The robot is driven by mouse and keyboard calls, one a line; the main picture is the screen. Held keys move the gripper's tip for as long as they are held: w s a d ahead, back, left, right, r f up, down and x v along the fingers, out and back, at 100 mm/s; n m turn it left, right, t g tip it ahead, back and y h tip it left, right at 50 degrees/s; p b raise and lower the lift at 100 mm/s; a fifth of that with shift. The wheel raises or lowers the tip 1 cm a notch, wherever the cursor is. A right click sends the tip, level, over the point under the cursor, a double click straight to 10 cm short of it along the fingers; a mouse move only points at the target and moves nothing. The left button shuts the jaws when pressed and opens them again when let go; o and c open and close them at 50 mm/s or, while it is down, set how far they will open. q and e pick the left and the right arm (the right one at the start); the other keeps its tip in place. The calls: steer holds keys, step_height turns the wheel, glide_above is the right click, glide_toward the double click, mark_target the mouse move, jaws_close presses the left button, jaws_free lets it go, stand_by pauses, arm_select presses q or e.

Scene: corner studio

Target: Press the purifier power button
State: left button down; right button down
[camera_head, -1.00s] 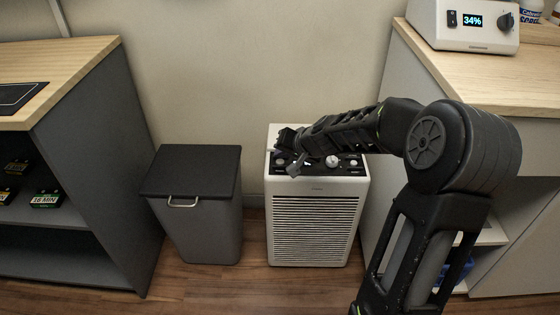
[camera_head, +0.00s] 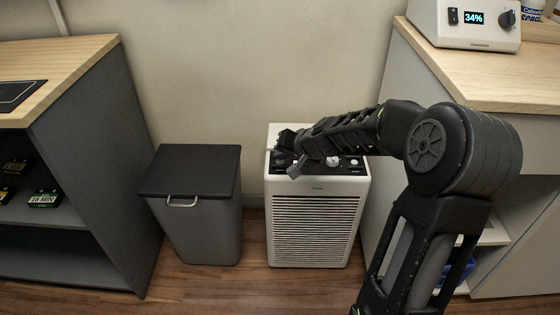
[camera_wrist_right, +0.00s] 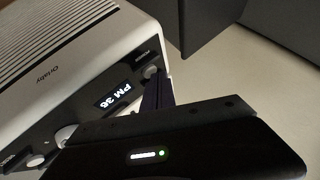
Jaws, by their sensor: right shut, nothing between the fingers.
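The purifier (camera_head: 314,228) is a white upright box with a slatted front and a black control panel on top. In the right wrist view its display reads "PM 35", and a round button (camera_wrist_right: 150,71) with a small, hard-to-read label sits at the panel's end beside it. My right gripper (camera_head: 290,167) is shut and empty over the left part of the panel. In the right wrist view its fingers (camera_wrist_right: 157,92) are right by that round button; I cannot tell whether they touch it. My left gripper is not in view.
A grey bin (camera_head: 203,225) with a dark lid stands left of the purifier. A wood-topped cabinet (camera_head: 490,78) stands close on the right, bearing a white device (camera_head: 465,38) reading "34%". A shelf unit (camera_head: 75,150) is at the left. A white knob (camera_head: 333,161) sits mid-panel.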

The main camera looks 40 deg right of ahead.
mark_target(282, 163)
steer(key=shift+f, duration=0.15)
stand_by(0.3)
steer(key=shift+r+p, duration=0.3)
steer(key=shift+r, duration=0.3)
step_height(282, 163, up, 6)
steer(key=p, duration=0.5)
stand_by(0.5)
